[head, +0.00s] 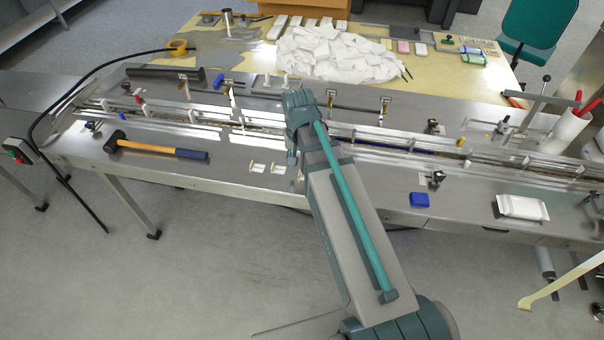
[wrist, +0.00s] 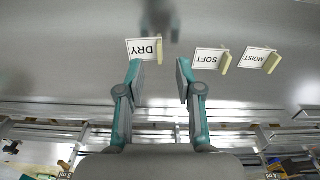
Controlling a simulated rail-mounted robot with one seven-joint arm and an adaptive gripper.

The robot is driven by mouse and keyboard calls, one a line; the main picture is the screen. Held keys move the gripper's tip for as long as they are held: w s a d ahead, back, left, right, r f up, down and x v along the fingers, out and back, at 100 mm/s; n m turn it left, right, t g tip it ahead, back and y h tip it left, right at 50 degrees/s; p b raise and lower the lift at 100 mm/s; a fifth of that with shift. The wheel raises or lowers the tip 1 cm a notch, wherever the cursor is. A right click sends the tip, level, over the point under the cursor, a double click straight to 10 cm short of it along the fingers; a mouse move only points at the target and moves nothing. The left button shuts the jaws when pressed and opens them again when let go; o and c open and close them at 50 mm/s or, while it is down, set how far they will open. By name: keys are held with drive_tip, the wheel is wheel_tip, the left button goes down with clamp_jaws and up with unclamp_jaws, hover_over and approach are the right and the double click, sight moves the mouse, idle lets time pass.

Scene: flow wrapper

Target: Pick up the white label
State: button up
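Three white labels with black print and beige strips show in the wrist view: DRY (wrist: 141,49), SOFT (wrist: 206,59) and MOIST (wrist: 252,58). They lie apart on the grey metal top. In the head view two small white labels (head: 258,168) (head: 279,169) show on the bench front, left of my arm; the third is mostly hidden by my arm. My gripper (wrist: 159,70) is open and empty. In the wrist view its left fingertip is just below the DRY label, and SOFT is right of the right finger. My gripper is hidden behind my arm in the head view.
A conveyor track with rails (head: 400,152) runs along the bench behind the labels. A hammer (head: 155,149) lies to the left. A blue block (head: 419,199) and a white packet (head: 522,207) lie to the right. A pile of white packs (head: 335,55) is on the back table.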

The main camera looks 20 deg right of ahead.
sight(299, 175)
drive_tip(key=shift+f+p, duration=0.65)
drive_tip(key=shift+f, duration=1.35)
clamp_jaws()
